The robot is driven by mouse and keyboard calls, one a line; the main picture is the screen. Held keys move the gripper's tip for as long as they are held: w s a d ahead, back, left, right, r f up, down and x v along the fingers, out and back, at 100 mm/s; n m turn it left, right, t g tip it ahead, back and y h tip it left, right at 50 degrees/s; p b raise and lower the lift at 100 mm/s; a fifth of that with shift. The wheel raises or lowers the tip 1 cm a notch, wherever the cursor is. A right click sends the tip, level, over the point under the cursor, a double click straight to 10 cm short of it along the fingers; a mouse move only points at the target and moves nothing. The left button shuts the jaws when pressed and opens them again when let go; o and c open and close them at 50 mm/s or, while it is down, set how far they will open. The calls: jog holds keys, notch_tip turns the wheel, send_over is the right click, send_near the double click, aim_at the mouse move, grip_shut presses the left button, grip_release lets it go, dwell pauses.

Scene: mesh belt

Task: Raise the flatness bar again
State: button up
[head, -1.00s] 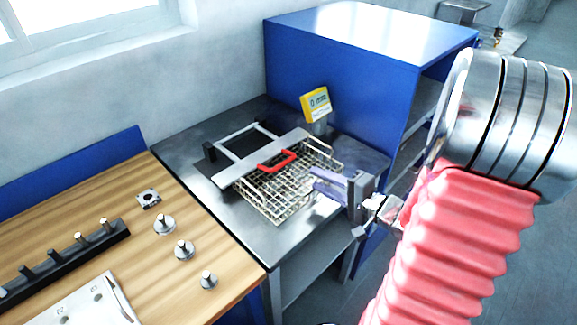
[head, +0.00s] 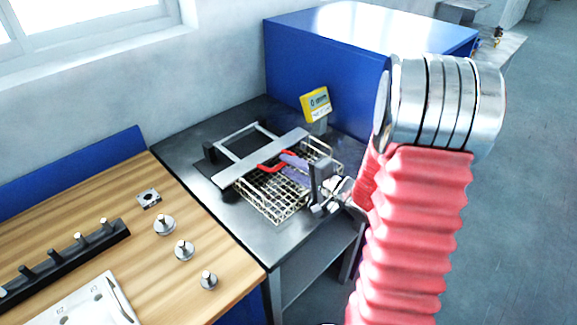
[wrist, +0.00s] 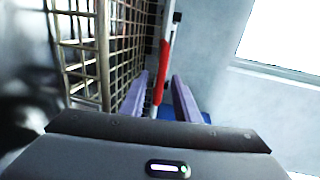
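The flatness bar (head: 238,172) is a flat metal bar with a red handle (head: 271,165), lying low across the wire mesh belt (head: 268,203) on the dark steel table. It hangs on a light metal frame hinged at the back. My gripper (head: 286,163) reaches in from the right, its purple fingers at the right end of the handle. In the wrist view my gripper (wrist: 160,100) has its fingers apart, with the red handle (wrist: 162,70) showing between them. I see no firm contact of the fingers with it. The handle's right end is partly hidden by the fingers.
A yellow display (head: 315,103) stands behind the belt, near a large blue cabinet (head: 330,65). A wooden bench (head: 90,215) at the left holds several metal weights and a black rack (head: 65,262). The table front (head: 268,245) is clear.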

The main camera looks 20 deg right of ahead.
jog(key=shift+w+a, duration=0.15)
jog(key=shift+w, duration=0.2)
jog(key=shift+f, duration=0.1)
grip_shut()
dwell(0.4)
